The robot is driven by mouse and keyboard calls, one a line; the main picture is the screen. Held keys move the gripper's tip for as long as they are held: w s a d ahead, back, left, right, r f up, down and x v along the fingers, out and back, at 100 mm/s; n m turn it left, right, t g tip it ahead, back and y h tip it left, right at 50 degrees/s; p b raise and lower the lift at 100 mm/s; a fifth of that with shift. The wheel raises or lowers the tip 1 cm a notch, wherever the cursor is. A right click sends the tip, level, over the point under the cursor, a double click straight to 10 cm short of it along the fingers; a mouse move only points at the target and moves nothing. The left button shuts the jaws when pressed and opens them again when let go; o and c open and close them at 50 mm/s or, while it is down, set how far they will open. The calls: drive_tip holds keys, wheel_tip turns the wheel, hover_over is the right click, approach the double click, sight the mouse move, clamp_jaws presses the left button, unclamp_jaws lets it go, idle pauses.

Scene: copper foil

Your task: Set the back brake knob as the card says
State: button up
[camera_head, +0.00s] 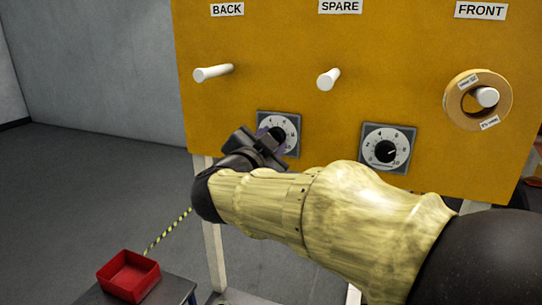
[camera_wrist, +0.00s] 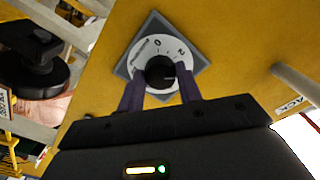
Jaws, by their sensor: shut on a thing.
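The left dial (camera_head: 291,127) is on the yellow panel, below and between the BACK and SPARE pegs. In the wrist view its black knob (camera_wrist: 160,72) sits in a white numbered ring (camera_wrist: 142,50) on a tilted-looking grey plate. My gripper (camera_head: 270,143) reaches up to this dial from the lower left and partly covers it. In the wrist view my gripper (camera_wrist: 160,84) has one finger on each side of the knob, shut on it. The exact setting is too small to read. I cannot make out a card with a setting on it.
A second dial (camera_head: 386,150) is to the right. White pegs stick out under BACK (camera_head: 213,73) and SPARE (camera_head: 329,79). A tan roll (camera_head: 454,103) with white labels hangs on the FRONT peg (camera_head: 487,97). A red tray (camera_head: 130,276) stands at lower left. The floor behind it looks clear.

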drive_tip(key=shift+m+b, duration=1.2)
drive_tip(key=shift+m, duration=0.3)
drive_tip(key=o, duration=1)
drive_tip(key=shift+s, duration=0.1)
drive_tip(key=b+v, duration=0.4)
drive_tip(key=v, duration=1.3)
drive_tip(key=shift+s+a, duration=0.1)
drive_tip(key=shift+s, duration=0.05)
